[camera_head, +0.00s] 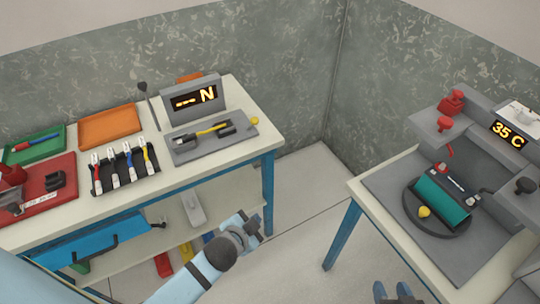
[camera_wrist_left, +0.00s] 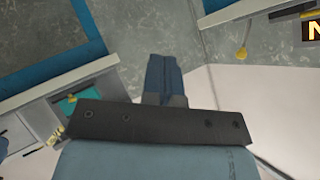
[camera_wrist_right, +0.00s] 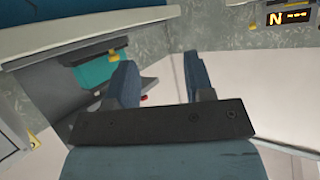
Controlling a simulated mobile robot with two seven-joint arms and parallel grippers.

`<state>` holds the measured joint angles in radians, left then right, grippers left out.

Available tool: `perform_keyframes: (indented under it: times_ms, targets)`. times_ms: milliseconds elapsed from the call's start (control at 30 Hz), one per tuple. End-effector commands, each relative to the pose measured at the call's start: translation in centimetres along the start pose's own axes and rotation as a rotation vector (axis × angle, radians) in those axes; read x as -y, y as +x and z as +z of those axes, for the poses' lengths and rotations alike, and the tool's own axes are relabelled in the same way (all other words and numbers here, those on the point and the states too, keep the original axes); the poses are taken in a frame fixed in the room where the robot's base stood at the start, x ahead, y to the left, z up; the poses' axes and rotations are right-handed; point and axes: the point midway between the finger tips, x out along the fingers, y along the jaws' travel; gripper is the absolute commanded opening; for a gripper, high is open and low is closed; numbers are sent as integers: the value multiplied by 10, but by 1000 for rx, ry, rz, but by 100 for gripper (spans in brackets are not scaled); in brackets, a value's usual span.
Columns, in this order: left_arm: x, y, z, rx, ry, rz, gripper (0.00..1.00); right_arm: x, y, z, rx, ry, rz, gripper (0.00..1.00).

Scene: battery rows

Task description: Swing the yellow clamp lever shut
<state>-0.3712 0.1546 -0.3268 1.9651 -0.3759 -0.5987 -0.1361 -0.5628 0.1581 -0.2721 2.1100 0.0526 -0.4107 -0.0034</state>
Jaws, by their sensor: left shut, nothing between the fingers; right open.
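On the left bench, a grey fixture (camera_head: 190,148) holds a yellow-and-black piece (camera_head: 210,132). A yellow knob (camera_head: 254,121) sits at its right end; it also shows in the left wrist view (camera_wrist_left: 241,53). My right gripper (camera_head: 396,291) is open and empty, low beside the right bench.
A display reading N (camera_head: 194,97) stands behind the left fixture. The right station has a red knob (camera_head: 445,124). Open floor (camera_head: 300,190) separates the benches.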

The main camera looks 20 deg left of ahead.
Motion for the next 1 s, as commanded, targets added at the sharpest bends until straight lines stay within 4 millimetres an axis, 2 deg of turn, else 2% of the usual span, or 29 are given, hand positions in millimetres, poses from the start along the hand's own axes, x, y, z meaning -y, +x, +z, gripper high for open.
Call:
perform_keyframes:
  times_ms: [33,100,300,500,800,1000]
  targets:
    - [-5,24,10,-1,58,-32,0,1,13,16,-19,1,-9,48]
    - [-1,42,9,8,140,-77,0,3,21,21,-39,5,-22,48]
    - [11,87,6,40,352,-228,0,10,40,34,-95,15,-61,48]
    - [28,122,-2,87,535,-412,0,18,56,49,-152,23,-103,48]
    - [55,150,-18,183,743,-739,0,30,75,76,-231,35,-170,48]
    - [69,152,-31,258,822,-971,0,38,82,93,-280,40,-215,48]
